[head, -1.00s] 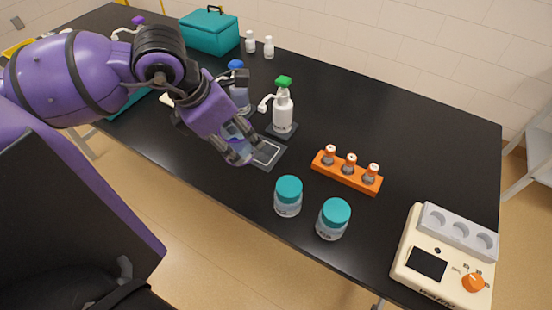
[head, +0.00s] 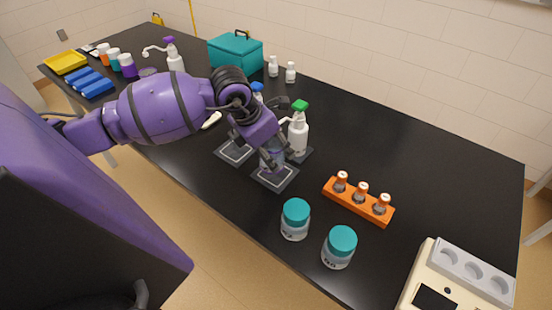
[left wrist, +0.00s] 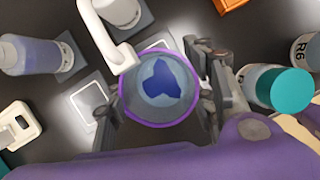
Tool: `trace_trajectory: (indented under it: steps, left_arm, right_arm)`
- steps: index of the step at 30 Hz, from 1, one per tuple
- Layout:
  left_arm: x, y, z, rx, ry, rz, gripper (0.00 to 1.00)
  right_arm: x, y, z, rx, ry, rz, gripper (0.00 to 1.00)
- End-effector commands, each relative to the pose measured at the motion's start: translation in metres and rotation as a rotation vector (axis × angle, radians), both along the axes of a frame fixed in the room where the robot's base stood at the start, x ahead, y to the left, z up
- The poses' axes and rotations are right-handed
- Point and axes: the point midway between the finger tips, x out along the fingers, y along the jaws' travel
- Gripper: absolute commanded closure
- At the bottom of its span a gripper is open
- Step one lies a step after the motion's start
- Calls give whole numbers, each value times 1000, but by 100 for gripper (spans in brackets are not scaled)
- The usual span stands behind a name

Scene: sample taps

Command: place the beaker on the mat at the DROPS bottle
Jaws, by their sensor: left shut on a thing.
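My left gripper (head: 272,160) is shut on the beaker (head: 271,157), a clear cup with a purple rim and blue liquid. It shows upright between the fingers in the left wrist view (left wrist: 160,88). In the head view it is over or at the back part of a dark mat with a pale outline (head: 275,177); I cannot tell whether it touches. The green-capped white pump bottle (head: 298,138) stands behind this mat, its spout near the beaker's rim. A blue-capped bottle (head: 257,90) is partly hidden behind my arm. No label reads DROPS legibly. My right gripper is not in view.
Another outlined mat (head: 235,152) lies to the left. Two teal-lidded jars (head: 295,219) (head: 339,247) stand at the front edge. An orange rack (head: 358,202) with vials is to the right, a cream device (head: 455,280) beyond. The back right of the table is clear.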

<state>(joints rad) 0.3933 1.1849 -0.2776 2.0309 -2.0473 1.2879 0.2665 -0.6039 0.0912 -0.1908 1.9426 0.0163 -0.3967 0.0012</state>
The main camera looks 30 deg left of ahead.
Motion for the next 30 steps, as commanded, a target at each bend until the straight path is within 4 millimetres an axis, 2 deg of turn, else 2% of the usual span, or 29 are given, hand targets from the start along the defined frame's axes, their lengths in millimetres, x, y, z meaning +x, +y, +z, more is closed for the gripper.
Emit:
trace_trajectory:
  steps: [3,6,11,18,30]
  left_arm:
    - [13,3,-15,-1,-2,2,84]
    - [18,4,-20,-1,-3,1,84]
    - [24,5,-28,-1,-2,1,84]
    - [25,5,-57,0,-3,0,84]
    - [24,6,-64,1,-1,-1,84]
  right_arm:
    - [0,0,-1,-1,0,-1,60]
    - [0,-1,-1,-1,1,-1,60]
    - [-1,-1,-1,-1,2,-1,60]
    - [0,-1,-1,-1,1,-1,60]
    - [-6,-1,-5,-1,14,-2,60]
